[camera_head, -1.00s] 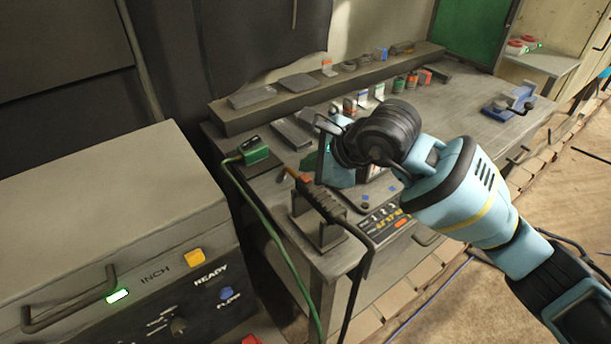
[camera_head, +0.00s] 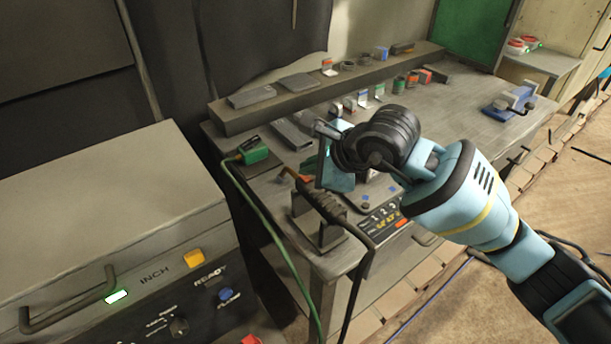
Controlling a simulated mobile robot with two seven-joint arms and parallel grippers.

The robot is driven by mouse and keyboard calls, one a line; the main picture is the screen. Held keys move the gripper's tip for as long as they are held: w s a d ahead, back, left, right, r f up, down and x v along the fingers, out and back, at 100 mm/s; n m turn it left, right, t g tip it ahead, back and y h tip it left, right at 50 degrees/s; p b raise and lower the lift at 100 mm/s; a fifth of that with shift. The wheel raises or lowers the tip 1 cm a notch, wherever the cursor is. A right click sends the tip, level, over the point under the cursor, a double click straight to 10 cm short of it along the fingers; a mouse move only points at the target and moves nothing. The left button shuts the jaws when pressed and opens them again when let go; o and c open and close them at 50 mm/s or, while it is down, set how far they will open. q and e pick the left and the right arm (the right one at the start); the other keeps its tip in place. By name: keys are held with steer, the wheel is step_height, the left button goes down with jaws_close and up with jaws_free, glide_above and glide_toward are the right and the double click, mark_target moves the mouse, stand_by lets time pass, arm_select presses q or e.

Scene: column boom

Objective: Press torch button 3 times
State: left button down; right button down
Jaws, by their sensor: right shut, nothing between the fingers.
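The torch (camera_head: 322,205) has a dark ribbed handle and a copper-orange neck. It rests on a small dark stand (camera_head: 318,237) near the left front corner of the workbench, with a black cable hanging down from it. I cannot make out its button. My right gripper (camera_head: 322,160) is just above and behind the torch, beside its neck end. It is shut and empty, and seems apart from the torch, though the exact gap cannot be told. My wrist hides part of the bench behind it. My left gripper is out of view.
A green clamp (camera_head: 252,151) with a green cable lies at the bench's left edge. A numbered panel (camera_head: 382,216) is right of the torch. A grey machine (camera_head: 100,215) with a yellow INCH button (camera_head: 194,258) stands at left. Small containers line the back shelf.

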mark_target(311, 180)
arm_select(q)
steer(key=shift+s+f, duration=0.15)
arm_select(e)
steer(key=shift+f, duration=0.45)
steer(key=shift+r, duration=0.1)
stand_by(0.5)
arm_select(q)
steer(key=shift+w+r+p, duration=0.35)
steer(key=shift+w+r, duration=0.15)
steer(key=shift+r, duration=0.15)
arm_select(e)
steer(key=shift+r, duration=0.8)
